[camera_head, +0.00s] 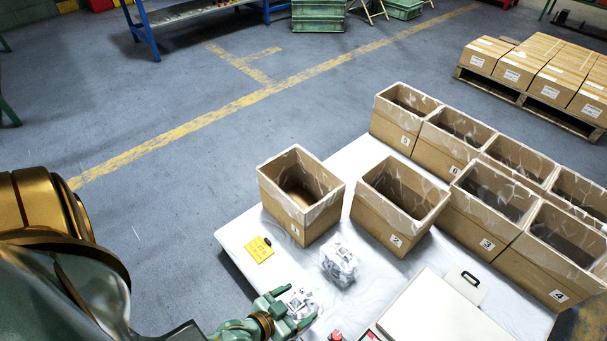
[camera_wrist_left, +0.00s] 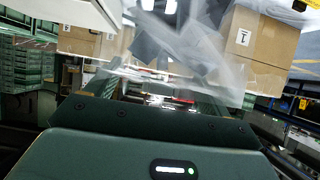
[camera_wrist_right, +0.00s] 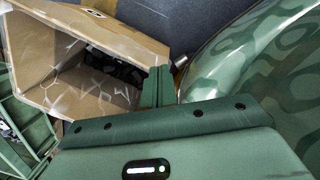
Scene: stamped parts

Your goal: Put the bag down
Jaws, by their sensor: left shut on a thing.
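My left gripper (camera_head: 287,312) is at the bottom of the head view, shut on a clear plastic bag (camera_head: 302,298) with grey parts inside. In the left wrist view the bag (camera_wrist_left: 185,50) shows as clear film and dark parts between the fingers (camera_wrist_left: 165,95). The head view does not clearly show whether the bag touches the white table (camera_head: 236,239). A second clear bag (camera_head: 340,262) of grey parts stands on the table, just beyond the gripper. My right gripper (camera_wrist_right: 157,88) shows only in its wrist view, its two fingers close together with nothing seen between them.
Open cardboard boxes stand behind the bags, among them box 1 (camera_head: 296,226), box 2 (camera_head: 393,237), box 3 (camera_head: 485,240) and box 4 (camera_head: 556,291). A yellow note (camera_head: 259,250) lies at left. A pale flat case (camera_head: 433,312) lies at right. An open box (camera_wrist_right: 120,45) is beside my right gripper.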

